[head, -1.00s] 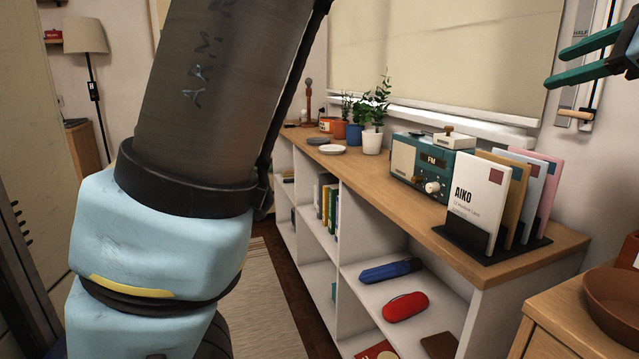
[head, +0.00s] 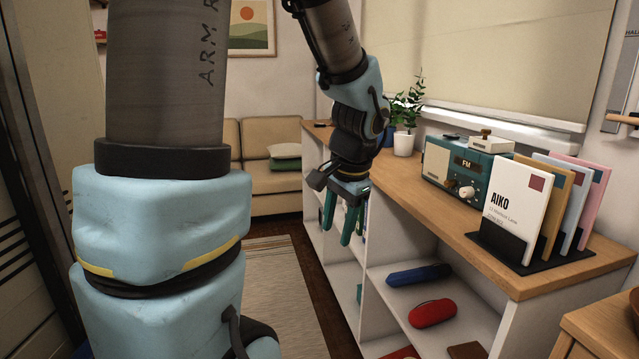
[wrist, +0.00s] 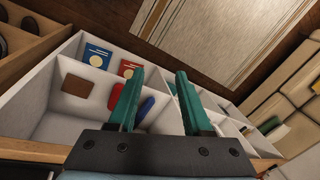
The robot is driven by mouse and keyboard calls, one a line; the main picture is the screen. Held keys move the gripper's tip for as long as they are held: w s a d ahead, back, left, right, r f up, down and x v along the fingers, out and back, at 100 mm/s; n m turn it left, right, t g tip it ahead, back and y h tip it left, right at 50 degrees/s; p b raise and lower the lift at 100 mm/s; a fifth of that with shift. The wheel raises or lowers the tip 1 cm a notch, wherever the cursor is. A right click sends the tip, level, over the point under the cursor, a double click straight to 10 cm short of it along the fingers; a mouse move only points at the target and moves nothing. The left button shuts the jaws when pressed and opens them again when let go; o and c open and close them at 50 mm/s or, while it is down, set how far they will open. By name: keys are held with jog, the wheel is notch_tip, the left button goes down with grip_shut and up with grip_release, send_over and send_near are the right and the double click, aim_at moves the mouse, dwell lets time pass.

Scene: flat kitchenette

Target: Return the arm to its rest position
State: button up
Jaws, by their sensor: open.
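My gripper (head: 341,222) hangs pointing down in front of the shelf unit in the head view, with its teal fingers apart and nothing between them. It also shows in the wrist view (wrist: 163,100), where the open fingers hang over the shelf's compartments. My arm rises from the left side of the head view and bends down at the middle. The low white shelf unit with a wooden top (head: 455,207) stands just behind and to the right of my gripper. My gripper hides part of its front; I cannot tell whether they touch.
On the shelf top stand a teal radio (head: 462,168), a letter holder (head: 500,245) with several cards and a potted plant (head: 404,143). A blue case (head: 418,274) and a red case (head: 432,313) lie in a compartment. A rug (head: 270,290) covers open floor.

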jog(key=s+a+f+n+h, duration=0.2)
jog(key=s+a+f+n, duration=0.15)
jog(key=a+n, duration=0.65)
notch_tip(320, 180, down, 12)
jog(key=s+m+b, duration=0.1)
jog(key=m+b, duration=0.1)
jog(key=b, duration=0.9)
jog(key=w+p+v, duration=0.2)
jog(key=p+v, duration=0.8)
jog(key=w+d+r+p+v, duration=0.1)
jog(key=w+p+v, duration=0.1)
jog(key=p+v, duration=0.8)
jog(key=shift+g+p, duration=0.4)
jog(key=shift+p, duration=0.3)
jog(key=shift+a+r, duration=0.1)
